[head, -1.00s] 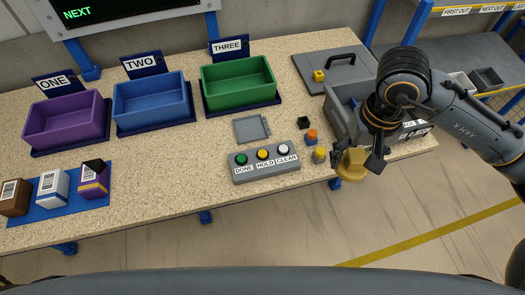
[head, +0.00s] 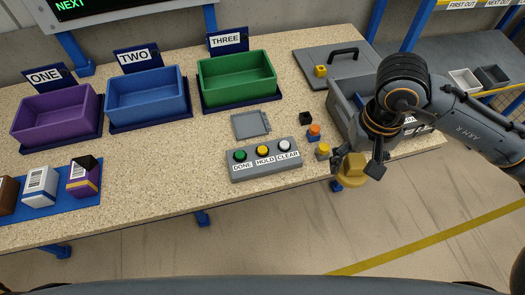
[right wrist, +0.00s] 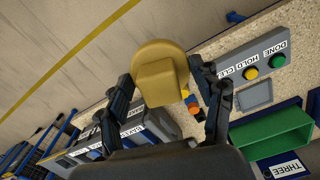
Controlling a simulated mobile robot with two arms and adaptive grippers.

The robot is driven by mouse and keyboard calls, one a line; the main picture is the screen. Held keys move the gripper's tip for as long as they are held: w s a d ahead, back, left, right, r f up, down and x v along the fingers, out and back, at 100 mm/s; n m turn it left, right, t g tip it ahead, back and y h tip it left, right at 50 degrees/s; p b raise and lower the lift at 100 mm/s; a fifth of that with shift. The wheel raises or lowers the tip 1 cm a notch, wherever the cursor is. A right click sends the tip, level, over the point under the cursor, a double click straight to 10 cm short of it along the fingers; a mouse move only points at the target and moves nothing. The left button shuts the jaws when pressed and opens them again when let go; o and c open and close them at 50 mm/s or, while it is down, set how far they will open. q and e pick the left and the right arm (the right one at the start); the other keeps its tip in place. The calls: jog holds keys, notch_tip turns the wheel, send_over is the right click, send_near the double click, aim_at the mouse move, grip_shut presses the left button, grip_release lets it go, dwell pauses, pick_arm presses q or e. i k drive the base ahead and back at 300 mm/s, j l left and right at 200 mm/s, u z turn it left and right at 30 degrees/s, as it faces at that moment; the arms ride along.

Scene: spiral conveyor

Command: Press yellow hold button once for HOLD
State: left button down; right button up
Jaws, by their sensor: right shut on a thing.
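The yellow HOLD button (head: 262,150) is the middle button on a grey button box (head: 265,172), between the green DONE button (head: 240,155) and the white CLEAR button (head: 284,144). The HOLD button also shows in the right wrist view (right wrist: 250,74). My right gripper (head: 356,166) is shut on a yellow rounded object (head: 350,182) with a raised block on it. It holds this object off the table's front edge, to the right of the button box and apart from it. The object shows clearly in the right wrist view (right wrist: 160,60). My left gripper is not in view.
Small black, orange and yellow-topped blocks (head: 323,151) stand between the button box and my right gripper. A grey bin (head: 345,112) stands beside my right arm. Purple, blue and green bins (head: 237,96) line the back. Three boxes lie on a blue mat (head: 62,212) at left.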

aim_at(261, 150)
jog(key=l+u, duration=0.2)
jog(key=l, duration=0.35)
jog(key=k+l+u, duration=0.2)
jog(key=l, duration=0.35)
jog(key=l+u, duration=0.15)
jog(key=l, duration=0.45)
